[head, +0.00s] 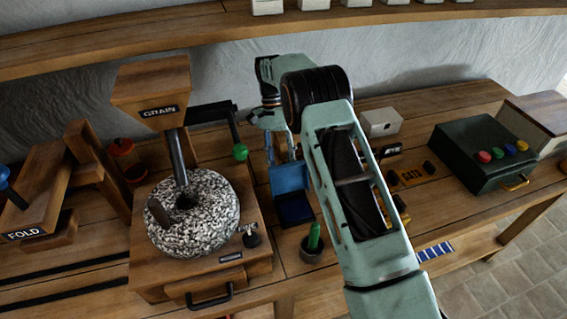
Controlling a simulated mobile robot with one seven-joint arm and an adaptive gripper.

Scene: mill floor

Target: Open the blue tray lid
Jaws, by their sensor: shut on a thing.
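The blue tray (296,212) sits on the bench right of the millstone. Its dark inside faces up. Its lighter blue lid (289,177) stands raised, roughly upright, at the tray's back edge. My gripper (282,158) points down at the lid's top edge and is shut on the lid. My own arm partly hides the area right of the tray, and the exact contact at the fingertips is small and hard to make out.
A grain mill with a speckled millstone (192,228) and a green-knobbed crank (240,152) stands left of the tray. A dark cup with a green stick (313,240) stands in front. A dark box with coloured knobs (462,150) is at the right. A shelf (190,28) runs above.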

